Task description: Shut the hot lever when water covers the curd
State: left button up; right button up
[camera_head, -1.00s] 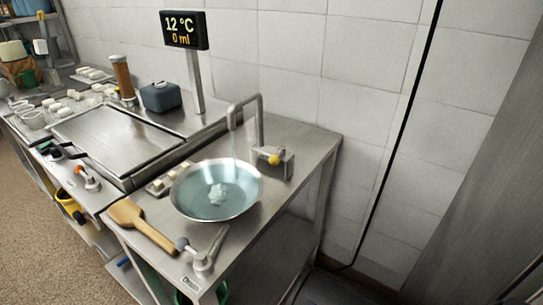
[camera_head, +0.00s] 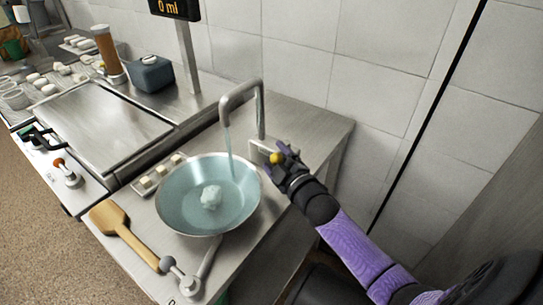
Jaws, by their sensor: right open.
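A wide metal bowl (camera_head: 163,212) holds bluish water. A white lump of curd (camera_head: 211,196) sits in its middle; I cannot tell whether the water covers its top. A bent metal tap (camera_head: 241,95) stands behind the bowl, and a thin stream falls from its spout into the bowl. A small box (camera_head: 259,150) with a yellow-knobbed lever (camera_head: 276,158) stands right of the bowl. My right gripper (camera_head: 280,164) is open at the yellow knob and partly hides it; contact is unclear. A grey-knobbed lever (camera_head: 190,284) is at the front. My left gripper is out of view.
A wooden paddle (camera_head: 119,231) lies left of the bowl at the counter's front edge. A display (camera_head: 176,8), partly cut off, reads 0 ml. A flat metal plate (camera_head: 95,122), an orange-knobbed lever (camera_head: 67,172) and a blue-grey container (camera_head: 151,74) are to the left.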

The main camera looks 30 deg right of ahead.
jog(key=shift+w, duration=1)
grip_shut()
dwell(0.7)
